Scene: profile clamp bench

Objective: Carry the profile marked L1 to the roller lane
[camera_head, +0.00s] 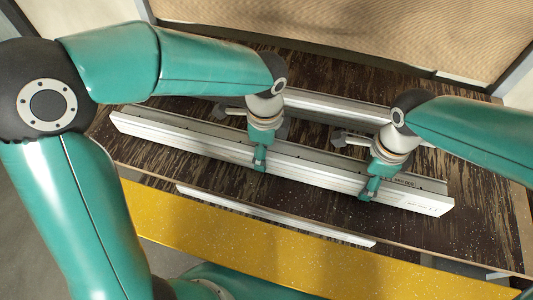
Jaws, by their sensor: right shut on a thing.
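A long silver profile (310,171) lies slantwise across the dark bench, from the upper left to the lower right. Small dark marks show near its right end, too small to read, so I cannot tell if it is L1. My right gripper (370,189) is shut on this profile right of its middle. My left gripper (260,160) is at the profile left of its middle, its tips down at the near wall. Whether its jaws are closed there is unclear. I cannot make out a roller lane.
A second silver profile (335,107) lies behind, partly hidden by my arms. The bench top (165,168) is dark and streaked. A thin pale strip (270,215) runs along the front, above a yellow speckled surface (240,240). A tan panel (370,35) stands behind.

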